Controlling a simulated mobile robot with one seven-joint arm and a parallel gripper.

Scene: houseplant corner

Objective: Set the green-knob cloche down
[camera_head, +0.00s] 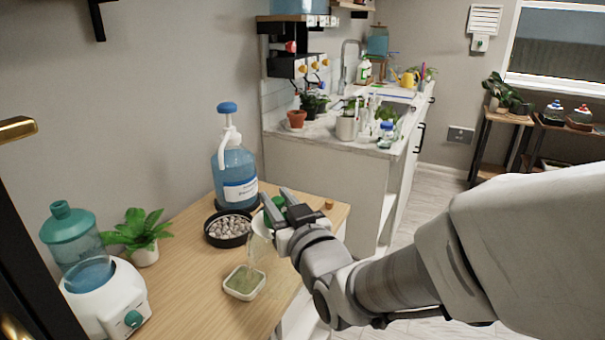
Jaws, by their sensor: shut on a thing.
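My gripper (278,205) is shut on the green knob of a clear cloche (262,250), above the wooden table (185,285). The see-through cloche hangs below the fingers, and its lower edge is hard to make out. In the picture, its lower part lies beside and partly over a small pale square dish (231,290) with something green in it. I cannot tell whether the cloche touches the dish or the table.
A black bowl of pebbles (228,240), a blue pump bottle (235,178), a fern (138,232) and a teal-topped dispenser (105,295) stand on the table. Blue-knob (554,112) and red-knob (581,117) cloches sit on the far-right shelf.

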